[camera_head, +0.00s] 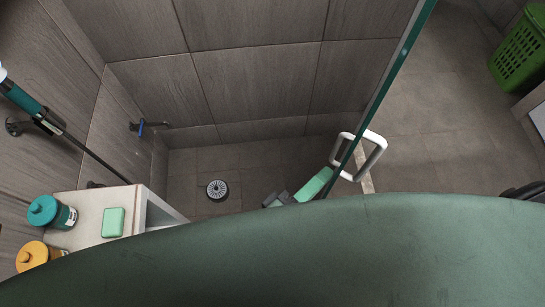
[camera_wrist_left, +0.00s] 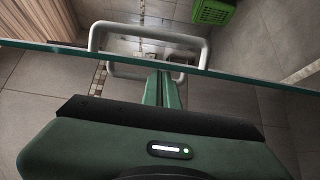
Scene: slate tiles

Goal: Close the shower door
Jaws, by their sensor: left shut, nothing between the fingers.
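The glass shower door (camera_head: 385,88) shows nearly edge-on in the head view, as a green-edged pane slanting from top right down to the middle. Its pale, looped handle (camera_head: 375,158) sticks out on both sides near the lower end. In the wrist view the pane's edge (camera_wrist_left: 255,80) crosses the picture, with the handle (camera_wrist_left: 150,29) on it. My left gripper (camera_head: 327,173) is on the shower side, close to the pane and handle. Its green fingers (camera_wrist_left: 164,76) are shut and empty, with tips at the pane; contact is unclear. My right gripper is not identifiable.
A drain (camera_head: 217,190) lies in the shower floor. A green basket (camera_head: 520,50) stands at far right. Floor right of the door is clear.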

